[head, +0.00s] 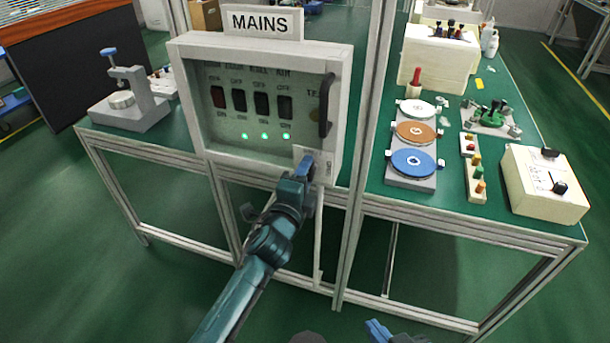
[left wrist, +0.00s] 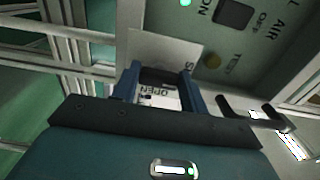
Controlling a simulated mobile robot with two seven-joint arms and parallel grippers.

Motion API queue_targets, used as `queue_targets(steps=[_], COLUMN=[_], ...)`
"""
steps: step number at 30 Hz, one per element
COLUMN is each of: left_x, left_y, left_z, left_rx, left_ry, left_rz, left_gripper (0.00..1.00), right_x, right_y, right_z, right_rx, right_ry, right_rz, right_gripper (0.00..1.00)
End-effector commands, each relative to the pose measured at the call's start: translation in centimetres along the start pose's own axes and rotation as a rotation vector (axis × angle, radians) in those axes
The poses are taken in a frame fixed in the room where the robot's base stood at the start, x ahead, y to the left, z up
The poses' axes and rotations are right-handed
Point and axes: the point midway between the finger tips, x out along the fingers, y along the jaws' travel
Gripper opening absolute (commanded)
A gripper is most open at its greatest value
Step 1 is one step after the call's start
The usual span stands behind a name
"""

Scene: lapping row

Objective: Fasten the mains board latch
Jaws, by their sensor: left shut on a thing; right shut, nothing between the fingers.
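The mains board (head: 190,90) is a pale box with a grey panel of dark switches and several green lights, under a MAINS sign (head: 262,22). Its black handle (head: 326,105) is on the right side of the front. My left gripper (head: 305,165) is at the lower right corner, shut on the latch, which it mostly hides. In the left wrist view its blue fingers (left wrist: 156,88) straddle a dark part of the latch, with a label reading OPEN (left wrist: 155,95) between them. The latch's exact position cannot be told. My right gripper (head: 378,329) is shut and empty at the bottom edge.
Right of an upright post (head: 362,120), a green bench holds a lapping unit with white, orange and blue discs (head: 413,162), a button strip (head: 473,170) and a cream box (head: 545,183). A grey clamp stand (head: 130,100) is on the left. The floor in front is clear.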

Motion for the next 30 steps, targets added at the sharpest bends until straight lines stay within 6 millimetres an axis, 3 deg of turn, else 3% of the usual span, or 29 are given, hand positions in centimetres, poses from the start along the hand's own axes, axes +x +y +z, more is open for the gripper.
queue_targets(steps=[16, 17, 18, 25, 30], left_x=[-0.01, -0.01, -0.01, -0.01, -0.01], left_y=[0.01, 0.01, 0.01, 0.01, 0.01], left_z=[-0.04, -0.04, -0.04, -0.03, -0.01], left_rx=[-0.030, -0.030, -0.029, -0.027, -0.026], left_ry=[0.001, 0.001, 0.001, 0.001, 0.000], left_rz=[0.000, 0.000, 0.000, 0.000, 0.000], left_gripper=[0.21, 0.44, 0.47, 0.65, 0.65], right_x=[-0.04, -0.04, -0.04, -0.03, -0.03], right_y=[0.00, 0.00, -0.01, -0.03, -0.04], right_z=[0.11, 0.11, 0.11, 0.14, 0.17], right_rx=[-0.005, -0.005, -0.005, -0.005, -0.005], right_ry=[-0.002, -0.002, -0.002, -0.003, -0.004], right_rz=[-0.003, -0.003, -0.003, -0.003, -0.003], right_gripper=[0.00, 0.00, 0.00, 0.00, 0.00])
